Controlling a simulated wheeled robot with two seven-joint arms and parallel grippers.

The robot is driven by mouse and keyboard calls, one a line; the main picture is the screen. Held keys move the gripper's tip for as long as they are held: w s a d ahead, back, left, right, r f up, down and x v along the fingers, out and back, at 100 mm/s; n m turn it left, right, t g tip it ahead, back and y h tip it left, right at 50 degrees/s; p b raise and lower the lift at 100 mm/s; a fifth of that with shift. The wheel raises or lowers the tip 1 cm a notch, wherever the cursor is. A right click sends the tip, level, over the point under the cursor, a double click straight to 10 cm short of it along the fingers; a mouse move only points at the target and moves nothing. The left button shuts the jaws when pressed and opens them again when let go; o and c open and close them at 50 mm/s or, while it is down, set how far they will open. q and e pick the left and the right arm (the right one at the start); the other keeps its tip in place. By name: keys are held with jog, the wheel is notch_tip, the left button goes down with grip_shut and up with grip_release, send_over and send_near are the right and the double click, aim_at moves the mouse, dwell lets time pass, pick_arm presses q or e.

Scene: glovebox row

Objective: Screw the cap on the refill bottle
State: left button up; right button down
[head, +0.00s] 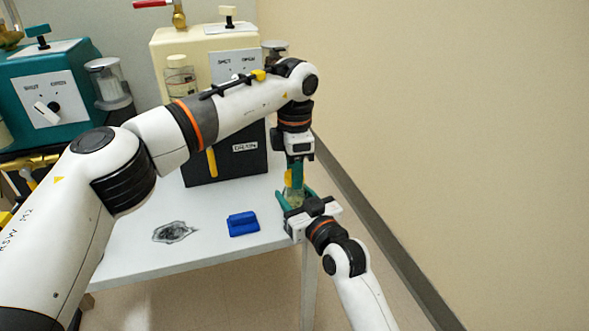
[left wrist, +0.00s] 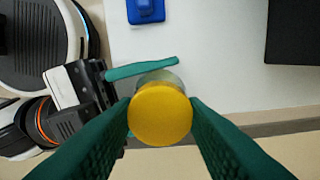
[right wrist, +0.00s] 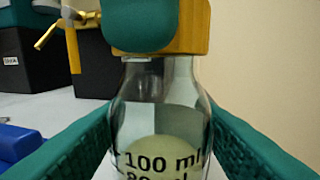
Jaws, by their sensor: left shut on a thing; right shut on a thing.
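The yellow cap (left wrist: 160,113) is between the fingers of my left gripper (head: 292,176), which is shut on it from above. The clear refill bottle (right wrist: 160,120), with printed volume marks and pale liquid inside, stands upright in my right gripper (head: 296,197), which is shut around its body. In the right wrist view the cap (right wrist: 192,25) sits directly over the bottle's neck, partly behind a green left finger. I cannot tell whether its thread is engaged. In the left wrist view the cap hides most of the bottle.
A blue block-like holder (head: 243,224) and a dark-edged puddle-like patch (head: 173,232) are on the white table (head: 205,262). A cream machine with a black base (head: 240,160) and a teal machine (head: 50,95) stand behind. The wall is close at right.

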pick_arm(q)
jog(key=shift+m, duration=1.1)
jog(key=o, duration=1.1)
jog(key=shift+r, duration=2.3)
jog(key=shift+c, duration=0.4)
